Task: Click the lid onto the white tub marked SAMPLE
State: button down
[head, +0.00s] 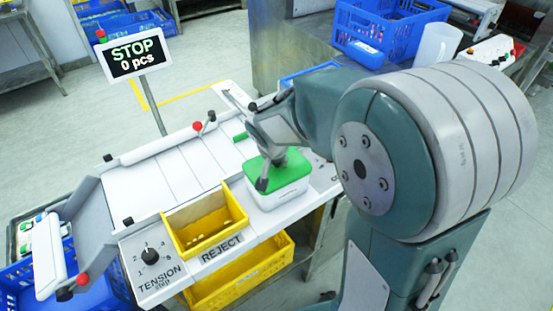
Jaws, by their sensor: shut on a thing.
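The white tub (281,197) stands at the right end of the white machine top, right of the yellow reject bin. A green lid (295,168) lies over its mouth. I cannot tell whether the lid's edge is fully seated all round. My gripper (268,174) comes down from above and is shut on the green lid, with one finger in front of it. The far finger and part of the lid are hidden by the gripper. No SAMPLE marking is readable on the tub's visible side.
A yellow bin (205,238) sits in the machine top beside the tub, with a REJECT label (222,248) below it. A tension knob (150,256) is at the front left. A sign (133,54) reads STOP, 0 pcs. Blue crates (385,28) stand behind.

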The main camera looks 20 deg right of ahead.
jog(key=shift+f, duration=0.1)
dwell(0.3)
jog(key=shift+c, duration=1.4)
grip_release()
jog(key=shift+o, duration=1.4)
jog(key=shift+r, duration=3.55)
